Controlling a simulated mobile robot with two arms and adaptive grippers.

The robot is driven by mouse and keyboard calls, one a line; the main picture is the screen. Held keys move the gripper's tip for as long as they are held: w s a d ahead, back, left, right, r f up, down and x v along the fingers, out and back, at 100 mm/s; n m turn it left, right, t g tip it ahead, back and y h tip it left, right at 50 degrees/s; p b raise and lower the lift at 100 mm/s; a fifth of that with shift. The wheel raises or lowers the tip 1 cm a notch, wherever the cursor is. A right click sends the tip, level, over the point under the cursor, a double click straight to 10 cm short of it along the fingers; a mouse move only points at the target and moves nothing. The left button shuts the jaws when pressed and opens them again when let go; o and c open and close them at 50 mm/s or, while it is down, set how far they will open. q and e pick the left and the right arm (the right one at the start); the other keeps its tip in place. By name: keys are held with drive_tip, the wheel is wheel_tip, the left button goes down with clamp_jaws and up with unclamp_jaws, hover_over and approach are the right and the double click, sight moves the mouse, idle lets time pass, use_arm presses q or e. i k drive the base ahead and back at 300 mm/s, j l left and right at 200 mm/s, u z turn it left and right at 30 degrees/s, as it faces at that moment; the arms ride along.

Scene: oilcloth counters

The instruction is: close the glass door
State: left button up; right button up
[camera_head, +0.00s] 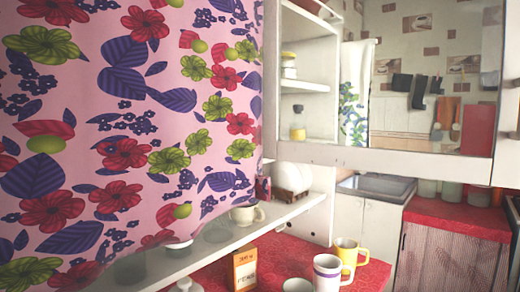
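A white-framed glass door (415,165) is at the upper right, in front of a white cupboard (305,75) with open-looking shelves. Through or in the pane I see tiled wall and hanging utensils; I cannot tell whether this is seen through it or reflected. How far the door stands open is not clear. Neither of my grippers is in view.
A pink flowered curtain (130,120) fills the left. Below it is a white shelf (285,212) with a cream cup (246,215). An orange carton (245,270), a white-purple mug (330,274) and a yellow mug (348,252) stand on the red oilcloth counter (290,255).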

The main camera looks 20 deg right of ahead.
sight(502, 170)
drive_tip(key=z, duration=1.25)
